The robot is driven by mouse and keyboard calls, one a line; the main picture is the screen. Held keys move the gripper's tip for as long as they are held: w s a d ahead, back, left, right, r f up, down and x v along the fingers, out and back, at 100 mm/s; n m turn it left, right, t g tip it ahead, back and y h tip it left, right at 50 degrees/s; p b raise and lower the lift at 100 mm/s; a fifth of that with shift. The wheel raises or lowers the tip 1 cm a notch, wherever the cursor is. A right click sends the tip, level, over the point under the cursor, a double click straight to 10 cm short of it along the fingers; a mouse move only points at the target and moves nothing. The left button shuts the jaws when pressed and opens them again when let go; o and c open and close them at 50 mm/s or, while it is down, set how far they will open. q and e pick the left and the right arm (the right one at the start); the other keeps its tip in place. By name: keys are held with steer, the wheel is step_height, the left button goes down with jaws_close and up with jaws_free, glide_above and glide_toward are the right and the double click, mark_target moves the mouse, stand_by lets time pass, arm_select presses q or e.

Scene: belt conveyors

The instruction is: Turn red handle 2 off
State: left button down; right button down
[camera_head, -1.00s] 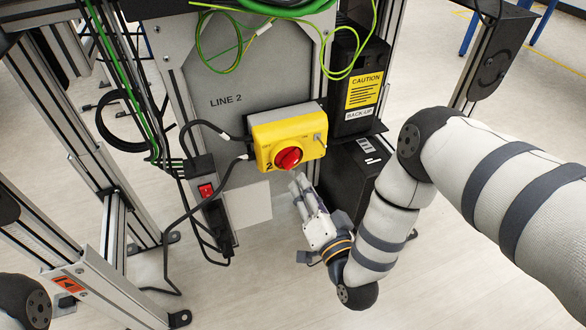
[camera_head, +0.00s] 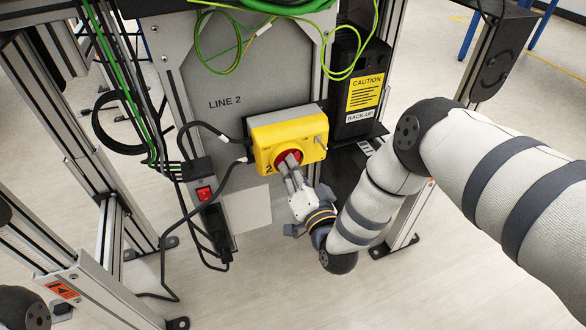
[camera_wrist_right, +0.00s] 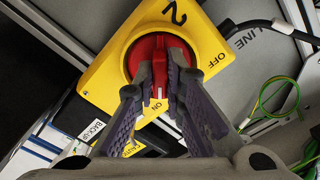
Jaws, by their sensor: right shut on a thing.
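Red handle 2 is a red rotary knob (camera_head: 287,157) on a yellow switch box (camera_head: 262,134) marked 2, fixed to the grey LINE 2 panel. In the right wrist view the red handle (camera_wrist_right: 150,62) fills the middle of the yellow box (camera_wrist_right: 110,83), with OFF and ON printed around it. The handle's white mark points at the ON side. My right gripper (camera_head: 291,163) is at the handle, its fingers on either side of the grip and shut on it. The fingers hide part of the handle. My left gripper is not in view.
A black back-up unit with a yellow caution label (camera_head: 364,93) stands right of the box. Green-yellow cables (camera_head: 222,55) hang above. A small red rocker switch (camera_head: 204,193) and black cables are at the left. Metal frame posts (camera_head: 75,130) flank the panel.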

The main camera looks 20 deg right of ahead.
steer(key=shift+f+n+p, duration=0.1)
steer(key=shift+n+p, duration=1.85)
steer(key=shift+n, duration=7.05)
steer(key=shift+d, duration=0.1)
steer(key=c, duration=1.9)
jaws_free()
steer(key=shift+c, duration=0.2)
steer(key=shift+s, duration=0.15)
steer(key=s, duration=1.1)
steer(key=shift+s+d, duration=0.2)
steer(key=shift+s, duration=0.2)
